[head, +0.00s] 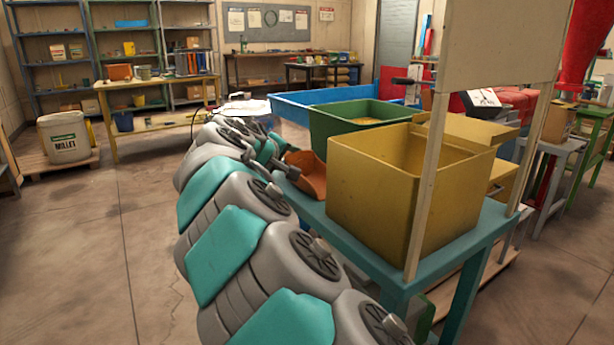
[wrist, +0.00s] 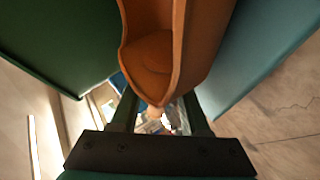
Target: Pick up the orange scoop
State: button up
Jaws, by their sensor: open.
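The orange scoop (head: 308,177) lies on the teal table (head: 478,238), beside the green bin (head: 331,122) and left of the yellow bin (head: 372,190). In the wrist view the scoop (wrist: 158,50) fills the top centre, with its hollow side showing. Its narrow lower end points down between my two fingers. My gripper (head: 282,163) is at the scoop's left side in the head view. In the wrist view my gripper (wrist: 160,105) is open, with a finger on each side of that narrow end. Whether a finger touches it, I cannot tell.
The green bin's wall (wrist: 60,45) is close on the left in the wrist view, and the teal tabletop (wrist: 255,50) is on the right. A blue bin (head: 290,107) stands behind. A wooden post (head: 428,190) rises in front of the yellow bin.

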jog(key=shift+w+d, duration=0.1)
jog(key=shift+w, duration=0.1)
jog(key=shift+c, duration=0.2)
grip_shut()
dwell(0.4)
notch_tip(320, 180, up, 10)
jog(key=shift+f, duration=0.1)
dwell(0.4)
jog(key=shift+p, duration=0.3)
